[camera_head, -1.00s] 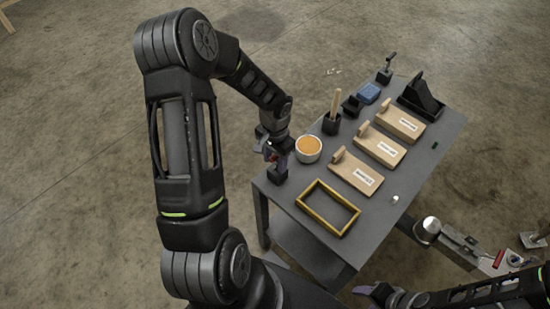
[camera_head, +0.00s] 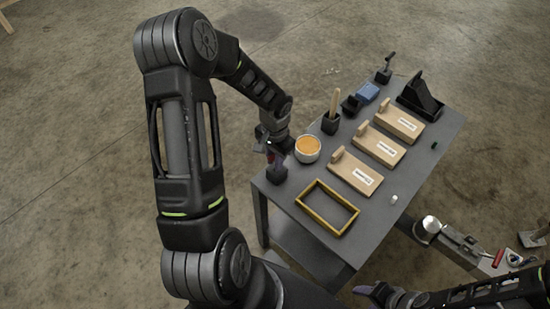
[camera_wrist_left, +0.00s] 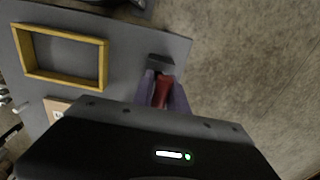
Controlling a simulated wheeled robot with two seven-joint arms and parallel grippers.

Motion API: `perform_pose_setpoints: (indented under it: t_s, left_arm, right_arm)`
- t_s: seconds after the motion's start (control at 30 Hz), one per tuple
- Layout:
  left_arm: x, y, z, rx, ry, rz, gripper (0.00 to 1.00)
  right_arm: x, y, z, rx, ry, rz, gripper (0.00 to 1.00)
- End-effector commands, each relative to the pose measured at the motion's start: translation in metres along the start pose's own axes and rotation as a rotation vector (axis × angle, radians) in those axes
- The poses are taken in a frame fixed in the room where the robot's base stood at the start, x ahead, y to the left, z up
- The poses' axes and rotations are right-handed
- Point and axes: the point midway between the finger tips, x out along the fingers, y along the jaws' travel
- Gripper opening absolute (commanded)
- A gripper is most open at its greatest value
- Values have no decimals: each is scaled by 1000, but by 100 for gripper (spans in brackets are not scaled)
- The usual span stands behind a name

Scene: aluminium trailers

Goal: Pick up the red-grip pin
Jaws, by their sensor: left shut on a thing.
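The red-grip pin shows its red grip (camera_wrist_left: 162,90) between the two purple-grey fingers of my left gripper (camera_wrist_left: 163,92) in the left wrist view. The fingers are shut on the grip. A small dark block (camera_wrist_left: 160,63) lies right beside the grip at the table edge; it also shows in the head view (camera_head: 277,174). I cannot tell whether the pin's shaft is in the block. In the head view my left gripper (camera_head: 272,155) is at the block, by the table's left edge. My right gripper (camera_head: 376,291) is low at the bottom right, its jaws unclear.
The grey table (camera_head: 290,222) holds a yellow frame (camera_head: 316,212), a bowl with orange content (camera_head: 308,148), several wooden boards (camera_head: 355,173), a blue block (camera_head: 368,92) and a black stand (camera_head: 421,98). A trailer coupling (camera_head: 455,245) with a red handle stands at right.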

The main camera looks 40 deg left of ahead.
Motion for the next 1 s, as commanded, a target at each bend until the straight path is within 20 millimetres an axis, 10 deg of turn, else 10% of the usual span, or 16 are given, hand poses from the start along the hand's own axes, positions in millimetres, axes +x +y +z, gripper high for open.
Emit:
perform_pose_setpoints:
  t_s: [0.57, 1.0]
  left_arm:
    - [-7, 0, -1, -1, 3, -1, 0]
    - [-82, 0, -1, -1, 5, -2, 0]
  right_arm:
    - [0, 0, 0, 0, 0, 0, 52]
    - [4, 1, 0, 0, 0, 0, 52]
